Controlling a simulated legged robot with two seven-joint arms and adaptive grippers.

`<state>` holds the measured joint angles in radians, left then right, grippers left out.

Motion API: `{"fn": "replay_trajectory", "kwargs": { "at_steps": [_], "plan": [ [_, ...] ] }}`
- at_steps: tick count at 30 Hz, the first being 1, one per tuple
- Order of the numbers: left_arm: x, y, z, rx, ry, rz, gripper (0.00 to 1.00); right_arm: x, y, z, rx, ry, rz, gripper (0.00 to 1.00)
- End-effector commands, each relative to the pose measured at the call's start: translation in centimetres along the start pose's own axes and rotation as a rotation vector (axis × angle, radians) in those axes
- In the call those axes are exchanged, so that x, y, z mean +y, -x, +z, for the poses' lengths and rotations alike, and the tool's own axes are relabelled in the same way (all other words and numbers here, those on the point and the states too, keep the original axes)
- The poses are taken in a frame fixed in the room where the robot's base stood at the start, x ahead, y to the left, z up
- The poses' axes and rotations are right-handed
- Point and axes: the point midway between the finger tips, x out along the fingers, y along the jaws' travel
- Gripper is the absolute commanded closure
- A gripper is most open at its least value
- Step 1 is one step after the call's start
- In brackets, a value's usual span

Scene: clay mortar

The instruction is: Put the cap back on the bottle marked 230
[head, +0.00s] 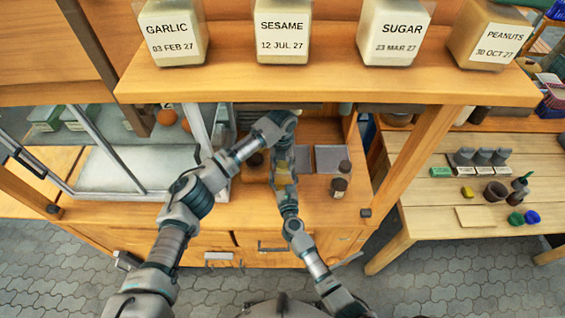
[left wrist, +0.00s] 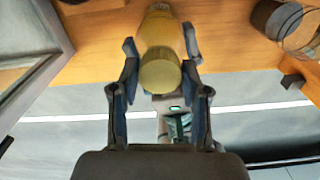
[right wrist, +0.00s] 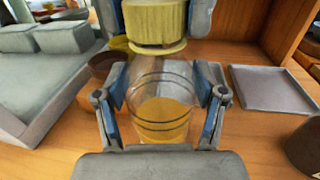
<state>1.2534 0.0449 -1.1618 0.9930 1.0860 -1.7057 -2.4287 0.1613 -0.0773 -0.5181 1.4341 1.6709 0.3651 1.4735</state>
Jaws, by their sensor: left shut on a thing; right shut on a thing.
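My right gripper (right wrist: 163,90) is shut around a clear bottle with amber liquid (right wrist: 165,118), which stands upright in the right wrist view. My left gripper (left wrist: 160,48) is shut on a ridged yellow cap (right wrist: 154,22), seen end-on as a round cap (left wrist: 160,76) in the left wrist view. The cap is directly above the bottle mouth; I cannot tell whether it is seated on it. In the head view both grippers meet over the bench, and the bottle is mostly hidden between them. No 230 marking is readable.
A grey tray (right wrist: 272,90) lies right of the bottle, and a dark jar (right wrist: 306,148) stands nearer. A brown bowl (right wrist: 104,66) is behind left. In the head view, a shelf (head: 330,82) with labelled jars overhangs the bench. A glass case (head: 110,165) stands left.

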Motion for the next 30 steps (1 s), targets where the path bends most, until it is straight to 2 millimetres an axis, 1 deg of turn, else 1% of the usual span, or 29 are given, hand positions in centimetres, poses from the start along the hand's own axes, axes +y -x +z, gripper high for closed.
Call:
{"fn": "replay_trajectory", "kwargs": {
  "at_steps": [1,3,7,11,18,19,20,21,22,30],
  "plan": [
    [0.22,0.06,0.16,-0.003,-0.103,0.003,0.66,-0.10,0.03,-0.12,0.002,-0.001,-0.002,1.00],
    [0.25,0.06,0.20,-0.003,-0.251,0.004,0.65,-0.11,0.04,-0.12,0.002,-0.001,-0.002,1.00],
    [0.31,0.06,0.26,-0.003,-0.433,0.005,0.65,-0.12,0.04,-0.12,0.002,-0.001,-0.003,1.00],
    [0.36,0.06,0.29,-0.003,-0.495,0.006,0.65,-0.14,0.04,-0.13,0.002,-0.001,-0.003,1.00],
    [0.43,0.07,0.31,-0.003,-0.494,0.008,0.65,-0.19,0.05,-0.14,0.002,-0.002,-0.004,1.00],
    [0.44,0.07,0.31,-0.004,-0.494,0.008,0.49,-0.19,0.06,-0.14,0.002,-0.002,-0.004,1.00],
    [0.45,0.07,0.32,-0.004,-0.493,0.008,0.41,-0.19,0.05,-0.14,0.002,-0.002,-0.004,1.00],
    [0.43,0.08,0.31,-0.004,-0.493,0.008,0.31,-0.20,0.05,-0.14,0.002,-0.002,-0.004,1.00],
    [0.41,0.08,0.30,-0.003,-0.493,0.007,0.29,-0.19,0.05,-0.14,0.003,-0.001,-0.004,1.00],
    [0.24,0.04,0.23,-0.002,-0.495,0.004,0.29,-0.12,0.03,-0.15,0.003,0.000,-0.003,1.00]
  ]
}}
